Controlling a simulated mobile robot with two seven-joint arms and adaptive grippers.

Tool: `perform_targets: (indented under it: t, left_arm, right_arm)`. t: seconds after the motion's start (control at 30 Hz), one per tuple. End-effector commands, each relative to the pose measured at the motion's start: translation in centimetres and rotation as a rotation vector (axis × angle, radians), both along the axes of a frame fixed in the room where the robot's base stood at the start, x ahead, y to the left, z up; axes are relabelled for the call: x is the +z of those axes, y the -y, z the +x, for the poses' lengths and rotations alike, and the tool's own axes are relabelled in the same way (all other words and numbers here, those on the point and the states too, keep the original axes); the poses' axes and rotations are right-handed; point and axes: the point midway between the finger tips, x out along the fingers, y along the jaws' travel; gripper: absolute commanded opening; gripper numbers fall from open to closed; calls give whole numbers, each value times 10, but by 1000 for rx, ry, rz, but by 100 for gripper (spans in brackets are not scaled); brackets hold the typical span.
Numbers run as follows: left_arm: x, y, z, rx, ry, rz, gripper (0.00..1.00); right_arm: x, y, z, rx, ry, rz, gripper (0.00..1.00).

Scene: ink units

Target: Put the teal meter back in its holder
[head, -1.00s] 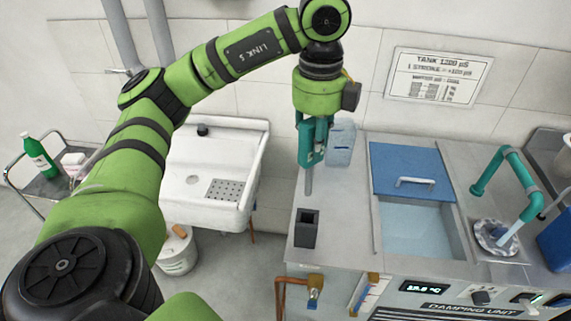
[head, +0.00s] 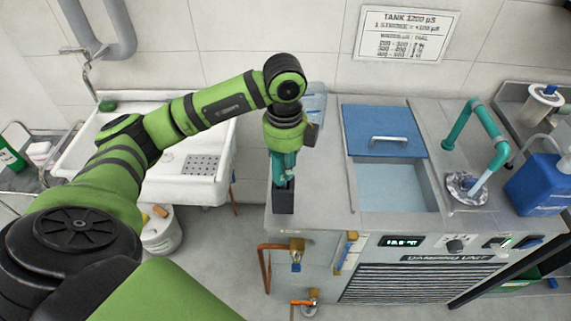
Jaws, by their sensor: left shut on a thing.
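The teal meter (head: 279,168) is upright in my left gripper (head: 285,163), which is shut on it. The black square holder (head: 284,200) stands on the left front of the grey damping unit's top. The meter's lower end is at the holder's mouth and its probe is hidden, seemingly inside the holder. I cannot tell how deep it sits. My right gripper is out of view.
A clear container (head: 315,104) stands just behind the gripper. The tank (head: 392,186) with its blue lid (head: 382,132) lies to the right, then a teal pipe (head: 482,135) and a blue jug (head: 541,184). A white sink (head: 205,174) is on the left.

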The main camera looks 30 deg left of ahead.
Motion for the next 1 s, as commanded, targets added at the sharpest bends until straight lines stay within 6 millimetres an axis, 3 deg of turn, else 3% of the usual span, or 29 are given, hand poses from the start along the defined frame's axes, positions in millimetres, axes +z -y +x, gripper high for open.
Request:
perform_targets:
  t: [0.13,0.5,0.53,0.57,1.0]
  left_arm:
    - [-15,0,0,0,0,0,0]
    - [-21,0,0,0,2,-1,0]
    - [-20,0,0,0,1,0,42]
    - [-19,0,0,0,1,0,53]
    - [-14,0,1,-1,3,-1,53]
  right_arm:
    - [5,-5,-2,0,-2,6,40]
    - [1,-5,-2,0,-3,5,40]
    - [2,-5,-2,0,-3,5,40]
    - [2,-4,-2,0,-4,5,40]
    - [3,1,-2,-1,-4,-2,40]
